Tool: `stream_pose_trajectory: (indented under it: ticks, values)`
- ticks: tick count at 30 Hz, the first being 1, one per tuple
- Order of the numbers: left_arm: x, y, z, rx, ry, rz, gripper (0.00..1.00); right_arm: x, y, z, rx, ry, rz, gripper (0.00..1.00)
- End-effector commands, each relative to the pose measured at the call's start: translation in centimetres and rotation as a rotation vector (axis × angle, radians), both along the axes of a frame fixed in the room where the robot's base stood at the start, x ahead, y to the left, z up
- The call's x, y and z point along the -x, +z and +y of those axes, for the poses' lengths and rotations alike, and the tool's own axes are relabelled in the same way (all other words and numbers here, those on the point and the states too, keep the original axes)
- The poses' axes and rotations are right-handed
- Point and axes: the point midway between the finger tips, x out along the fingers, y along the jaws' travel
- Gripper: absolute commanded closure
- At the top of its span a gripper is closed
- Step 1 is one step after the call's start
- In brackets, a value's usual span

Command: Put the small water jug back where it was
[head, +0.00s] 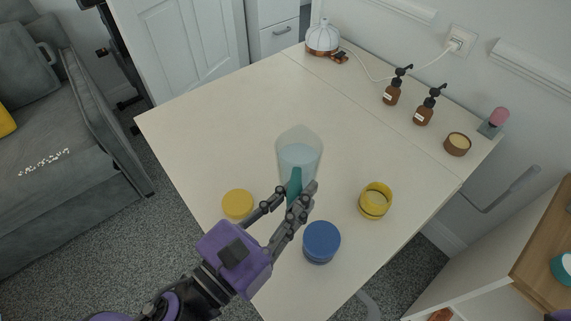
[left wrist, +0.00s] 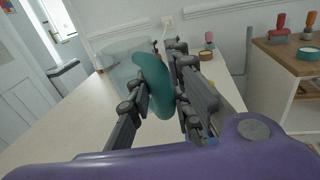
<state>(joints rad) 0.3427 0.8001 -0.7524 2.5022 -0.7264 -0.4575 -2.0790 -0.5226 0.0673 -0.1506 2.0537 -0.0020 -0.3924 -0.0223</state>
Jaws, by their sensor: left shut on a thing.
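The small water jug (head: 299,152) is clear with pale bluish water inside and a teal handle. My left gripper (head: 296,194) is shut on this handle, with the jug's body beyond the fingers. In the left wrist view the handle (left wrist: 153,84) sits between the two fingers (left wrist: 160,95), and the pale jug body is partly hidden behind them. The jug looks about upright over the middle of the table; I cannot tell whether its base touches the top. My right gripper is not in view.
On the pale table (head: 215,125), a yellow-lidded jar (head: 237,205), a blue-lidded jar (head: 321,242) and a yellow jar (head: 375,201) stand around the gripper. Brown pump bottles (head: 424,110), a wooden bowl (head: 457,144) and a white diffuser (head: 322,38) line the wall side. The table's far left is clear.

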Motion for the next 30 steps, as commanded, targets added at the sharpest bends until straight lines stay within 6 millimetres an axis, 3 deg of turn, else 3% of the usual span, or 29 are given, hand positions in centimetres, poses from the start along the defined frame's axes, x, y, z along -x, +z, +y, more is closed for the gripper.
stream_pose_trajectory:
  ticks: [5,14,18,24,30]
  values:
    - [-2.5,-1.1,0.0,-0.001,-0.003,-0.006,1.0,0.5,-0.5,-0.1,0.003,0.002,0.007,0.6]
    - [-8.9,-3.9,0.1,0.0,-0.001,-0.004,1.0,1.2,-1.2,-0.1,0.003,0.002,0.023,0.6]
    - [-10.8,-6.5,0.2,0.001,0.0,0.001,1.0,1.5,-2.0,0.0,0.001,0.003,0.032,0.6]
    - [-12.7,-8.7,0.2,0.001,-0.002,-0.002,1.0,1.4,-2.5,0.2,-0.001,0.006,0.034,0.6]
    - [-13.4,-9.4,0.2,0.001,-0.003,-0.003,1.0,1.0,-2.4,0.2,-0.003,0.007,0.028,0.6]
